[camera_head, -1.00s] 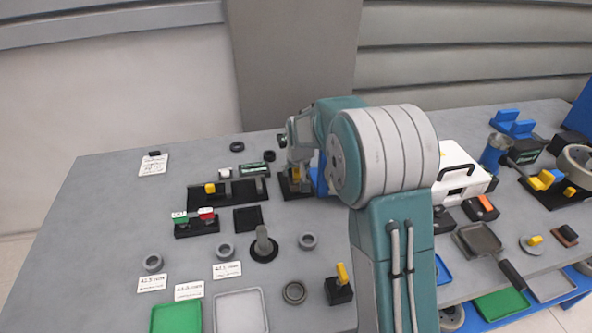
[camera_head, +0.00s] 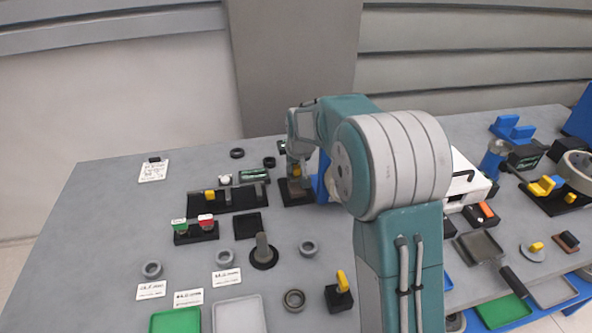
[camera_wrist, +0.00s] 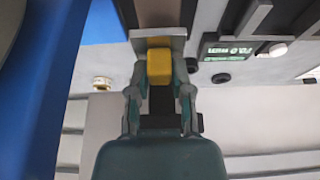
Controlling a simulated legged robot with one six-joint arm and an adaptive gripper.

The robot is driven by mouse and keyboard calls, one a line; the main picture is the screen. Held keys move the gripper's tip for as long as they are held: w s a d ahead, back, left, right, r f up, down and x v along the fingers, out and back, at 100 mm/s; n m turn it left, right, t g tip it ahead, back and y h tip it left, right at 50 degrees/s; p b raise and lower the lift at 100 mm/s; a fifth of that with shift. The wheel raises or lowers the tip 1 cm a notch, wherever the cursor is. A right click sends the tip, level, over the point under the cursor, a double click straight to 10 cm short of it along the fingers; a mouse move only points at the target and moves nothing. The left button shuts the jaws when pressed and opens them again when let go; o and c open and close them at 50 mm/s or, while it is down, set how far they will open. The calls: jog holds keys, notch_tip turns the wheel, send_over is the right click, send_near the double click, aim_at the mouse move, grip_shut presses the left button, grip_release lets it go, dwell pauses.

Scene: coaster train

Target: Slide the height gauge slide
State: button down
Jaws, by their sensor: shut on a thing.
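The height gauge's slide shows in the wrist view as a yellow grip block (camera_wrist: 159,66) joined to a grey plate (camera_wrist: 172,38). My gripper (camera_wrist: 159,82) is shut on the yellow block, with one finger on each side of it. In the head view my gripper (camera_head: 296,168) points down over the gauge's dark base (camera_head: 290,198) at the back middle of the table. A grey piece (camera_head: 297,187) stands on that base below the gripper. My own arm and fingers hide much of the gauge in the head view.
A small green-lit display (camera_head: 254,176) and a black fixture with a yellow knob (camera_head: 210,195) stand to the left. A blue upright part (camera_head: 321,180) is close on the gripper's right. A white case (camera_head: 468,180) stands behind my arm at right.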

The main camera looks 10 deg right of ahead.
jog(key=c, duration=0.5)
grip_release()
jog(key=shift+r, duration=0.15)
jog(key=v, duration=1.1)
jog(key=shift+s+a+r, duration=0.1)
jog(key=shift+s+r, duration=0.1)
jog(key=shift+r, duration=0.15)
jog(key=s+r, duration=0.2)
jog(key=s, duration=0.6)
jog(key=s+r, duration=0.3)
jog(key=s, duration=0.6)
jog(key=shift+t, duration=0.6)
jog(key=s+f, duration=0.1)
jog(key=s, duration=0.4)
jog(key=s+f, duration=0.2)
jog(key=s, duration=0.3)
jog(key=s+f, duration=0.1)
jog(key=s, duration=0.4)
jog(key=shift+s+f, duration=0.3)
